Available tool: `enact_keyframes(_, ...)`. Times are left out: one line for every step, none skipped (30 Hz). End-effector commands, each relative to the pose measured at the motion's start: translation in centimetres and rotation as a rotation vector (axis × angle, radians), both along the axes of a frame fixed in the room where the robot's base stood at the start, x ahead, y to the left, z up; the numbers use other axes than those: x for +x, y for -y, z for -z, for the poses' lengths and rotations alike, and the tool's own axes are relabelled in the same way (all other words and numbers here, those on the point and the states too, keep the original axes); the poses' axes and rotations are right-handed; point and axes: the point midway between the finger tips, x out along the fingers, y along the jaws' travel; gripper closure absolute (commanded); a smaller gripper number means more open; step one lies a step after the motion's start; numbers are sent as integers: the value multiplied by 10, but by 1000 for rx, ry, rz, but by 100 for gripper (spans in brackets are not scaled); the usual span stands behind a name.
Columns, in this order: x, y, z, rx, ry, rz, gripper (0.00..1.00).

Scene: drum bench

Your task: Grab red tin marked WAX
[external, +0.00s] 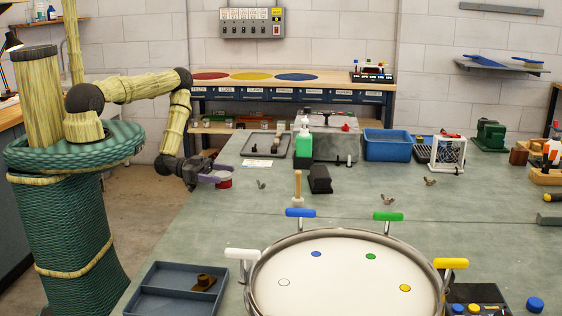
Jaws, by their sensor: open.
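A small red tin (224,183) stands on the bench's left edge in the external view. Any lettering on it is too small to read. My gripper (218,177) is open, with its purple-grey fingers level with the tin's upper part and overlapping it in the picture. I cannot tell whether the fingers touch the tin or how far they reach around it. Part of the tin is hidden behind the fingers.
A drum (345,240) with coloured handles fills the bench's front. A wooden-handled mallet (298,188) and a black block (320,179) stand right of the tin. A grey tray (264,147) and blue bin (387,145) sit behind.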

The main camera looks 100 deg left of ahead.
Motion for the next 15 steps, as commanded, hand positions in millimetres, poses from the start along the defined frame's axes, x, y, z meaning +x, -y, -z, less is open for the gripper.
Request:
enact_keyframes(0,0,0,0,0,0,26)
enact_keyframes(0,0,0,0,0,0,26)
enact_keyframes(0,0,0,0,0,0,26)
enact_keyframes(0,0,0,0,0,0,26)
enact_keyframes(0,0,0,0,0,0,26)
enact_keyframes(0,0,0,0,0,0,26)
enact_keyframes(0,0,0,0,0,0,26)
enact_keyframes(0,0,0,0,0,0,26)
enact_keyframes(0,0,0,0,0,0,34)
enact_keyframes(0,0,0,0,0,0,40)
enact_keyframes(0,0,0,0,0,0,46)
enact_keyframes(0,0,0,0,0,0,54)
enact_keyframes(0,0,0,0,0,0,60)
enact_keyframes(0,0,0,0,0,0,66)
enact_keyframes(0,0,0,0,0,0,73)
